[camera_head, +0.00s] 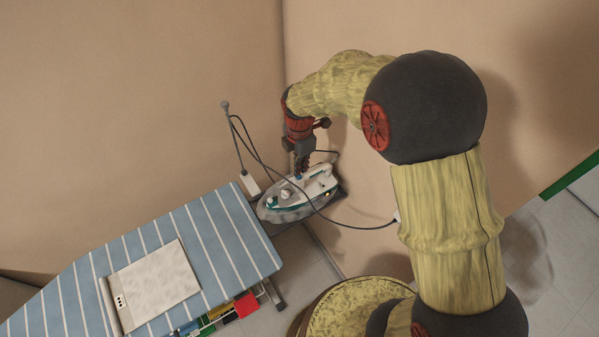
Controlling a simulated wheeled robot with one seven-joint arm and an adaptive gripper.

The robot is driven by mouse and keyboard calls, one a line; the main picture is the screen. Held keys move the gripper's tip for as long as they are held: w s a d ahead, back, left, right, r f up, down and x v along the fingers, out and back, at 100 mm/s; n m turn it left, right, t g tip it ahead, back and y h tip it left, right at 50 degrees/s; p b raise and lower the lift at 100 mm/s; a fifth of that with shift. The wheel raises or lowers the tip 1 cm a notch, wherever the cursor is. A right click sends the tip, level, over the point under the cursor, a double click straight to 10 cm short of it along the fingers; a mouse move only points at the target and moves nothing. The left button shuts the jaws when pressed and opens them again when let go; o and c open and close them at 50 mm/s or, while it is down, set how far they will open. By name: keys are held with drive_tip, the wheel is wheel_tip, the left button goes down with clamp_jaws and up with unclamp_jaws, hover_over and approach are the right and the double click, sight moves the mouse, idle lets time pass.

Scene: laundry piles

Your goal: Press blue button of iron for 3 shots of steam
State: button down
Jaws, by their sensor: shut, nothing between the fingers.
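The iron (310,190) is white and teal with a grey base. It lies flat on a rest at the right end of the ironing board (225,225). A small blue spot, the blue button (298,177), shows on top of the iron. My gripper (299,175) is shut and empty, pointing down with its fingertips right at the button. I cannot tell from this view whether the tips touch it or how far it is pressed. The fingertips partly hide the button. No steam is visible.
A dark cord (350,223) runs from a thin upright rod (235,135) over the iron to the wall on the right. Walls stand close behind the iron.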

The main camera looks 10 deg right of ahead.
sight(299, 177)
drive_tip(key=shift+w+r, duration=0.1)
drive_tip(key=shift+r, duration=1.9)
drive_tip(key=shift+m, duration=1.1)
drive_tip(key=s+d+r+m+t+b, duration=0.2)
drive_tip(key=s+d+r+m+b, duration=0.1)
drive_tip(key=s+m, duration=0.3)
drive_tip(key=s+d+r+m+t+b, duration=0.1)
drive_tip(key=s+d+r+m+b, duration=0.2)
drive_tip(key=s+m, duration=0.4)
drive_tip(key=s+d+r+m+t+b, duration=0.2)
drive_tip(key=s+d+r+m+b, duration=0.2)
drive_tip(key=s+m, duration=0.3)
drive_tip(key=s+r, duration=0.1)
drive_tip(key=s, duration=0.1)
drive_tip(key=shift+s+d+r+t, duration=0.25)
drive_tip(key=shift+s+t, duration=0.05)
drive_tip(key=shift+s, duration=0.05)
